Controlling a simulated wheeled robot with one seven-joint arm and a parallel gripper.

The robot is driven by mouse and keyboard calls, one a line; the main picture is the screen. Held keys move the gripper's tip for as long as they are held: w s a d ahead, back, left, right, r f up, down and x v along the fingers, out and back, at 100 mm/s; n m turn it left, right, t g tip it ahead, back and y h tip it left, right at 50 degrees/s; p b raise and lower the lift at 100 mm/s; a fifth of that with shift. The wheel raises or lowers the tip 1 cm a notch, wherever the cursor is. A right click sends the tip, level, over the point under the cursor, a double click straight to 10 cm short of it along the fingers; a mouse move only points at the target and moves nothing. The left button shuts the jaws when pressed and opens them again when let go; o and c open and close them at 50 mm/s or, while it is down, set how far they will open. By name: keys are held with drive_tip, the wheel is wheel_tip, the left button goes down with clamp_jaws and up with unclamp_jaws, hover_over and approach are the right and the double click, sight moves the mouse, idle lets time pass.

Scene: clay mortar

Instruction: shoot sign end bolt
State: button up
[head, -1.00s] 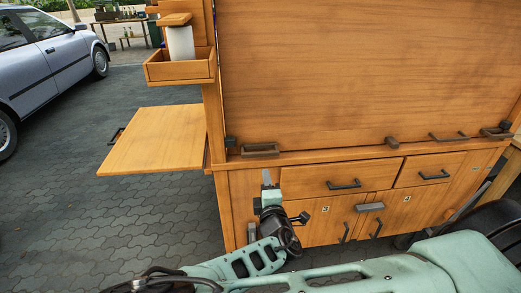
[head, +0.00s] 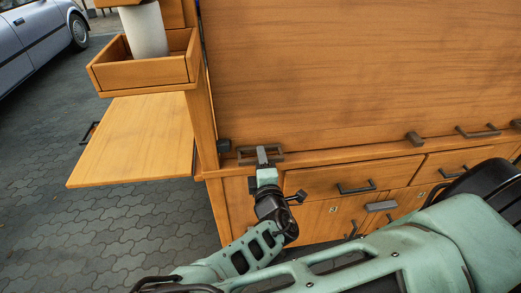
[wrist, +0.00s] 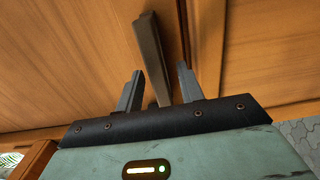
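A large upright wooden panel (head: 350,70), which may be the sign, stands above the cart's ledge. A dark rectangular bracket or handle (head: 241,160) sits at its lower left edge; I cannot tell surely whether it is the bolt. My gripper (head: 263,154) is in front of this bracket and hides its middle. In the wrist view, my gripper (wrist: 159,68) is open, with a dark bar (wrist: 151,45) between its fingers. Gaps show beside the bar. A small dark block (head: 223,146) sits on the post left of the bracket.
A wooden box (head: 140,75) with a white roll (head: 145,30) hangs at upper left. A side shelf (head: 130,145) juts out below it. Drawers (head: 345,180) with handles are below the ledge. Paved ground (head: 100,235) is open at left; a car (head: 38,30) stands beyond.

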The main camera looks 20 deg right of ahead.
sight(242, 165)
drive_tip(key=shift+w, duration=0.15)
clamp_jaws()
drive_tip(key=shift+w+a+f+b, duration=0.1)
drive_tip(key=shift+w+a+b, duration=0.1)
drive_tip(key=shift+a+b, duration=0.4)
drive_tip(key=shift+w+a+b, duration=0.15)
drive_tip(key=shift+a+b, duration=0.1)
drive_tip(key=shift+a, duration=0.65)
drive_tip(key=shift+w+a+f+b, duration=0.1)
drive_tip(key=shift+w+a+b, duration=0.1)
drive_tip(key=shift+a+b, duration=0.4)
drive_tip(key=shift+a+r, duration=0.2)
drive_tip(key=shift+a, duration=0.25)
drive_tip(key=shift+w, duration=0.1)
unclamp_jaws()
drive_tip(key=shift+a, duration=0.1)
